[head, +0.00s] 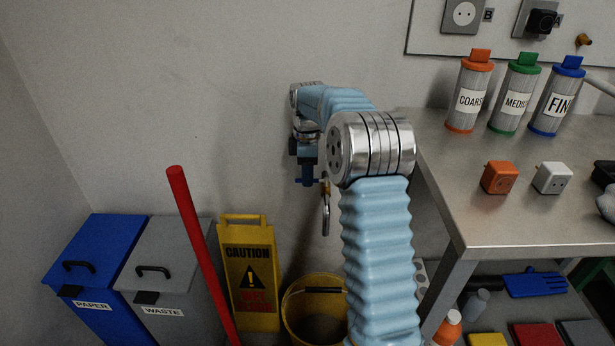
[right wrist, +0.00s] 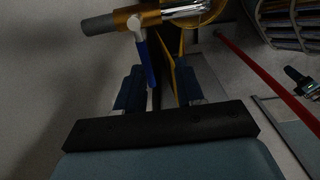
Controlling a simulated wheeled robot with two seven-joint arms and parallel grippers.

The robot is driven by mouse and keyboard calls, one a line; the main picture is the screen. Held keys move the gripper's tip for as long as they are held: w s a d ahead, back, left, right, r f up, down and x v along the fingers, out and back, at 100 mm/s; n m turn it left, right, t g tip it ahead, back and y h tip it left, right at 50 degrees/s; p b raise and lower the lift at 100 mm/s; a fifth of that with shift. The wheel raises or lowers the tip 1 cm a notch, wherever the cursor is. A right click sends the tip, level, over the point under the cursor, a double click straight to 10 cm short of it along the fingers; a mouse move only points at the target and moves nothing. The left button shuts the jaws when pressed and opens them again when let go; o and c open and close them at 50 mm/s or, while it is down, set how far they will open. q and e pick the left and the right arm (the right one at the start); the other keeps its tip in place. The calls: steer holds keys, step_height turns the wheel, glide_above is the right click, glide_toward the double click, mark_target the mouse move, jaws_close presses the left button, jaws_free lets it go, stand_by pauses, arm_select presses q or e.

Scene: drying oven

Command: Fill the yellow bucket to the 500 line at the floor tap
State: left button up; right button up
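The yellow bucket (head: 296,322) stands on the floor against the wall in the head view, partly hidden by my right arm. Its inside is dark; I cannot make out a water level or the 500 line. The wall tap, with a chrome spout (head: 325,218), is above the bucket. In the right wrist view the tap has a brass body (right wrist: 140,17) and a blue lever (right wrist: 150,62). My right gripper (head: 307,176) is at the tap, its fingers (right wrist: 158,88) apart with the lever's end between them in the picture; contact is unclear. My left gripper is not in view.
A yellow caution sign (head: 250,262) stands left of the bucket, with a red pole (head: 196,236) in front. Blue (head: 92,250) and grey (head: 165,250) bins are further left. A metal bench (head: 455,214) with shakers and plugs on top is to the right.

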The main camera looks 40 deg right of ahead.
steer(key=shift+s+a+f, duration=0.1)
steer(key=shift+s+f, duration=0.05)
steer(key=shift+f, duration=0.85)
jaws_close()
steer(key=c, duration=0.7)
jaws_free()
jaws_free()
steer(key=shift+r, duration=0.25)
